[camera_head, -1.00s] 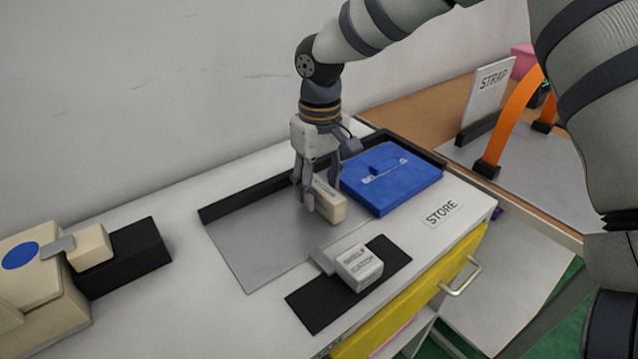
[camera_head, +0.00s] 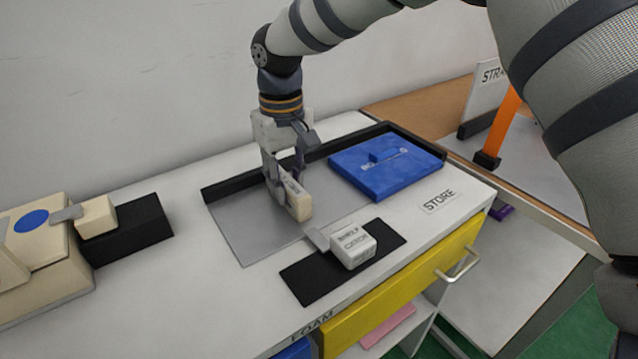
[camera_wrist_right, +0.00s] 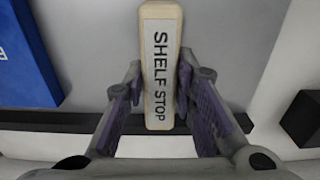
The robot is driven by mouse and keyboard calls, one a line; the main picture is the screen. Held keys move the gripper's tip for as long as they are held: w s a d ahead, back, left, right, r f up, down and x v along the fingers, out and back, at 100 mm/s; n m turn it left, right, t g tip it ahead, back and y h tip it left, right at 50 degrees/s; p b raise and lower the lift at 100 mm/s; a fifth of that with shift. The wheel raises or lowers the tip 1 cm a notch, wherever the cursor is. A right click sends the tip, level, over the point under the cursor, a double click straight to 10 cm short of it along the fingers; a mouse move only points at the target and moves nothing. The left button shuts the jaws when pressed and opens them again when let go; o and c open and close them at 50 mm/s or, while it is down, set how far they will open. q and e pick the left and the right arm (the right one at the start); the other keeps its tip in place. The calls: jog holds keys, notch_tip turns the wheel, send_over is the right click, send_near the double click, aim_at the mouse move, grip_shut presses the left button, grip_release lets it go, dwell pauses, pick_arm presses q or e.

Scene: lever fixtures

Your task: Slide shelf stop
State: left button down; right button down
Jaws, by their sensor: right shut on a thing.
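The shelf stop is a cream block (camera_head: 298,203) standing on the grey strip (camera_head: 240,240) of the white cabinet top. Its printed label "SHELF STOP" shows in the right wrist view (camera_wrist_right: 160,65). My right gripper (camera_head: 283,190) comes down from above and is shut on the block, with one finger on each side of it. In the wrist view the fingers flank the label end of the block. My left gripper is not in view.
A blue box (camera_head: 385,172) lies to the right of the block, with a clear gap between. A small white labelled block (camera_head: 353,246) sits on a black plate (camera_head: 315,286) in front. A dark rail (camera_head: 235,186) runs behind. A cream fixture (camera_head: 40,250) stands at left.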

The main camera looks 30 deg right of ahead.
jog(key=a, duration=0.7)
jog(key=s+a, duration=0.1)
jog(key=a, duration=0.3)
jog(key=shift+a+p, duration=0.15)
jog(key=shift+p, duration=0.15)
jog(key=c, duration=1.3)
grip_release()
jog(key=shift+a, duration=0.2)
jog(key=shift+d, duration=0.1)
jog(key=shift+w+r, duration=0.1)
jog(key=shift+r, duration=0.3)
notch_tip(320, 180, up, 11)
jog(key=shift+r, duration=0.1)
